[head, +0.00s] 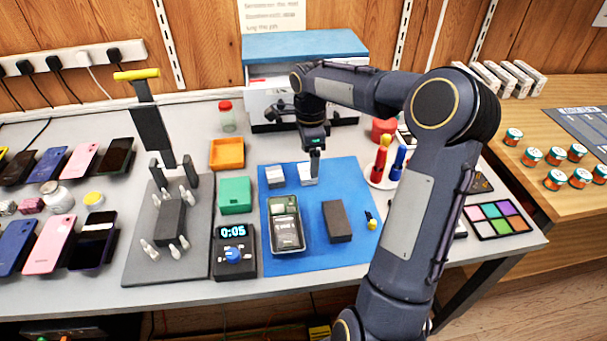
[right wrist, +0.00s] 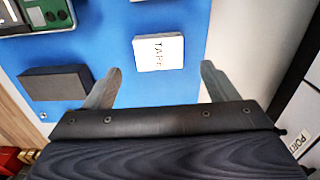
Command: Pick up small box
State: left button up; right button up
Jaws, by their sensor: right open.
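A small white box (head: 308,174) with dark lettering lies at the back of the blue mat (head: 300,256). In the right wrist view the box (right wrist: 159,52) lies flat, just beyond and between my fingertips. My right gripper (head: 314,158) is above it, pointing down, and partly hides it in the head view. In the wrist view the right gripper (right wrist: 158,82) has its fingers spread wide with nothing between them. A second small pale box (head: 275,176) lies to the left on the mat. My left gripper is not in view.
An opened phone (head: 287,226) and a dark block (head: 337,221) lie on the mat. A white and blue machine (head: 265,80) stands behind. A screwdriver holder (head: 377,180) stands to the right.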

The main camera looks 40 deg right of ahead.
aim_at(307, 174)
notch_tip(307, 174, down, 4)
jog(key=shift+f, duration=0.1)
jog(key=c, duration=1.1)
